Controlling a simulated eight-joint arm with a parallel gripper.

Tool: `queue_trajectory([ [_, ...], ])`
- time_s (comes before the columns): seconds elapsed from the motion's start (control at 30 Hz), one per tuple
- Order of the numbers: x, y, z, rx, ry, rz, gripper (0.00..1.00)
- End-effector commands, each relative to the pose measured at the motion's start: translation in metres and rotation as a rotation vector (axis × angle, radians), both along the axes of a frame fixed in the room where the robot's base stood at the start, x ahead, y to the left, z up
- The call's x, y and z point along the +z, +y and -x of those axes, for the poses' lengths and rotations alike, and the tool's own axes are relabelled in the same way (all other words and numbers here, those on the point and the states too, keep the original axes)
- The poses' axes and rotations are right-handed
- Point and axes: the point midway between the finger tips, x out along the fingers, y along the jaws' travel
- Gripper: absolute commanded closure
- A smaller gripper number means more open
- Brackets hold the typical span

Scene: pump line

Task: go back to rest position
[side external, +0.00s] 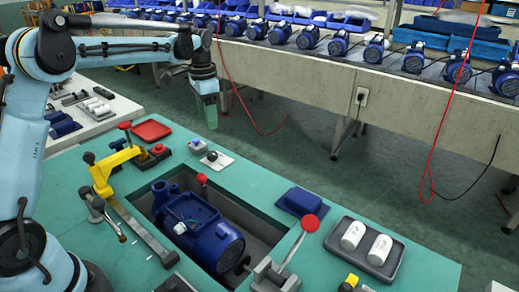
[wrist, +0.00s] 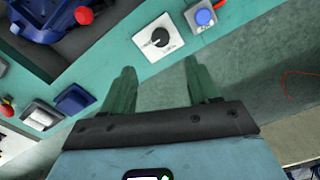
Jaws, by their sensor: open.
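My gripper (side external: 209,115) hangs pointing down past the back edge of the green worktable, above the floor. In the wrist view its two green fingers stand apart with nothing between them, so my gripper (wrist: 159,78) is open and empty. The blue pump (side external: 200,232) sits in the recess of the green table (side external: 290,184), well apart from my gripper. Part of the pump shows at the upper left of the wrist view (wrist: 40,22).
A dial plate (side external: 216,160) and a blue button box (side external: 197,145) stand near my gripper. A yellow-handled clamp (side external: 112,165), red tray (side external: 151,130), blue block (side external: 301,202) and grey tray with white cylinders (side external: 341,258) are on the table. Red cables (side external: 226,75) hang behind.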

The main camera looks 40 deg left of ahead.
Motion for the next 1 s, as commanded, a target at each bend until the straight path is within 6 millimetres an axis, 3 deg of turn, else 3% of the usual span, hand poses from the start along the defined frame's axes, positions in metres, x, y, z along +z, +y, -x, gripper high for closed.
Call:
queue_trajectory([
  [0.17,0.016,-0.016,0.013,0.032,-0.05,-0.011,0.4],
  [0.53,0.049,-0.068,0.076,0.168,-0.264,-0.015,0.4],
  [0.77,0.047,-0.095,0.121,0.252,-0.397,0.017,0.4],
  [1.0,0.028,-0.116,0.164,0.335,-0.526,0.076,0.4],
])
